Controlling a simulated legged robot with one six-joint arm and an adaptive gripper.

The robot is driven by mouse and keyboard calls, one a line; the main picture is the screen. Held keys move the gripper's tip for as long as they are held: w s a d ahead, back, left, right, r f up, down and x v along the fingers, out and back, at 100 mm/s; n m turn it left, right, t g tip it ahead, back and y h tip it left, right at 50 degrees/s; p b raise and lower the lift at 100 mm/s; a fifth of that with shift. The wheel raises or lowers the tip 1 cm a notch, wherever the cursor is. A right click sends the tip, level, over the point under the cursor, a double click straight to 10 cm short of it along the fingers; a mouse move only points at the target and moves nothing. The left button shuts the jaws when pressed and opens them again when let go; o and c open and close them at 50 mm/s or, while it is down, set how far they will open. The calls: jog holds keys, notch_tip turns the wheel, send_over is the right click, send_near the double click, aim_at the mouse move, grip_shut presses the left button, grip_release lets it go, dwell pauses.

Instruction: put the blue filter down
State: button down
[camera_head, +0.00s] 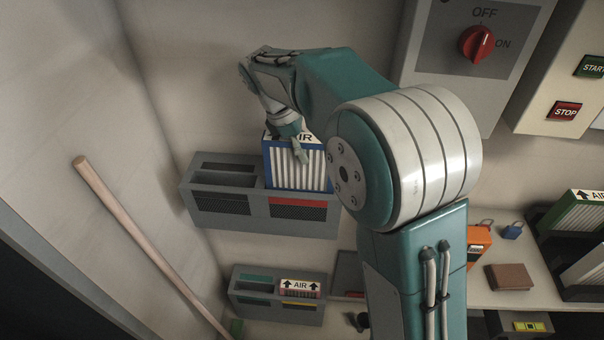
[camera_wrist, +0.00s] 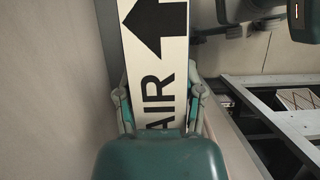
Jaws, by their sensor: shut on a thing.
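The blue filter (camera_head: 285,168) has a blue frame, white pleats and a white top label reading AIR. In the head view it stands upright at the right compartment of the upper grey wall holder (camera_head: 222,203), above a red strip. I cannot tell how deep its lower edge sits. My gripper (camera_head: 300,152) is shut on the filter from above, partly hidden by my own arm. In the wrist view the fingers (camera_wrist: 162,100) lie on both sides of the filter's label (camera_wrist: 155,50), which shows a black arrow.
The holder's left compartment looks empty. A lower holder (camera_head: 260,304) carries a red filter (camera_head: 299,291). A wooden pole (camera_head: 135,230) leans at the left. A red switch (camera_head: 476,43) is on a panel upper right. A shelf at right bears a brown box (camera_head: 510,277) and a green filter (camera_head: 580,214).

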aim_at(301, 173)
jog(key=f, duration=0.7)
jog(key=shift+a, duration=0.35)
jog(key=shift+d+f, duration=0.15)
jog(key=shift+f, duration=0.05)
jog(key=shift+c, duration=1)
grip_release()
jog(key=shift+f, duration=0.1)
